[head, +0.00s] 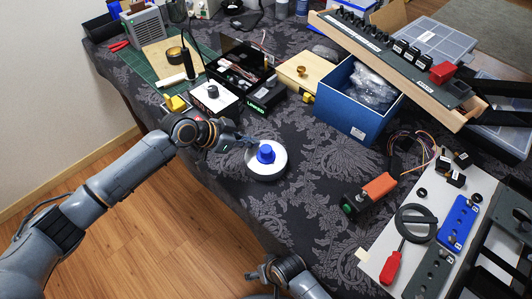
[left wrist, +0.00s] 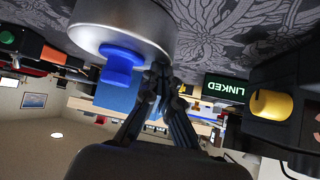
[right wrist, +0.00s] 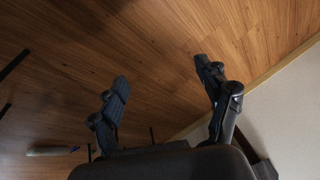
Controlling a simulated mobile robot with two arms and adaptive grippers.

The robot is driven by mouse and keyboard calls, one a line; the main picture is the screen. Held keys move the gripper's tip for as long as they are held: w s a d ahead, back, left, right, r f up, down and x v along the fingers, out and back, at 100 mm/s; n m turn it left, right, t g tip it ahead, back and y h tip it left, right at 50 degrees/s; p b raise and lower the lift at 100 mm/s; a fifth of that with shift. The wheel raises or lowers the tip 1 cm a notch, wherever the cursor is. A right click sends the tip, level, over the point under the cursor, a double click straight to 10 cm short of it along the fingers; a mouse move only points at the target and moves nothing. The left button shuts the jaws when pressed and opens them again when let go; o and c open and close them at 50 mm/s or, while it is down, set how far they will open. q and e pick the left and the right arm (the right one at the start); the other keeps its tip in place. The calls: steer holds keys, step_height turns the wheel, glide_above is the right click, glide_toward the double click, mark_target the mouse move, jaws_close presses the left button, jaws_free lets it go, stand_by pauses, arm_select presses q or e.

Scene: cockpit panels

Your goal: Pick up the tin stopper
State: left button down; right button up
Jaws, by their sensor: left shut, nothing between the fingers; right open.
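A round silver-white tin (head: 265,172) stands on the dark patterned cloth near its front edge. A blue stopper (head: 266,154) is on top of it. In the left wrist view, which is upside down, the tin (left wrist: 125,25) and the blue stopper (left wrist: 121,66) are close to the fingers. My left gripper (head: 253,142) is shut and empty, its fingertips (left wrist: 160,72) beside the stopper and close to the tin's rim. I cannot tell whether they touch. My right gripper (right wrist: 161,75) is open and empty above the wooden floor, away from the table.
A black box marked LINKED (head: 255,104) and a blue box (head: 345,115) stand behind the tin. An orange-and-black device (head: 370,192) lies to the right, by a white board with parts (head: 377,252). The cloth just around the tin is clear.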

steer(key=w+a+r+n+y, duration=0.1)
steer(key=a+r, duration=0.3)
steer(key=r, duration=0.2)
steer(key=a+r+n, duration=0.1)
steer(key=a+r, duration=0.2)
steer(key=r, duration=0.3)
step_height(320, 180, up, 27)
steer(key=n+t+h, duration=0.1)
steer(key=n, duration=0.3)
glide_above(267, 149)
steer(key=s+d, duration=0.3)
steer(key=x, duration=1.1)
steer(key=shift+w+a, duration=0.15)
steer(key=shift+w, duration=0.05)
steer(key=shift+c, duration=0.2)
steer(key=c, duration=1)
